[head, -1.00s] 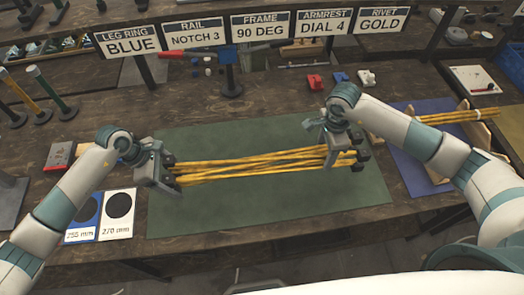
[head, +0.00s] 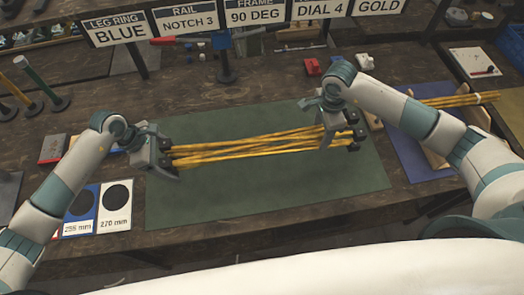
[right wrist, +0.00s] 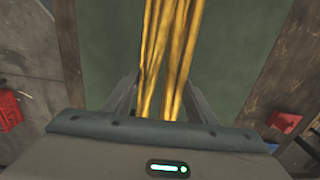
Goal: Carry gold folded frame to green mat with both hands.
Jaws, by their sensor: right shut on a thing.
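The gold folded frame (head: 245,147), a bundle of thin yellow bars with dark end pieces, stretches left to right over the green mat (head: 270,190). My right gripper (head: 334,138) is shut on its right end. In the right wrist view the gold bars (right wrist: 170,50) run between the fingers, with the green mat (right wrist: 228,50) beneath. My left gripper (head: 168,160) is at the frame's left end; its fingers are partly hidden, so its grip is unclear. Whether the frame touches the mat cannot be told.
A blue mat (head: 408,160) with a rack and more gold bars (head: 460,100) lies to the right. Disc cards (head: 115,205) lie left of the green mat. A row of signs (head: 255,15) stands behind. Red blocks (head: 313,67) sit beyond the mat.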

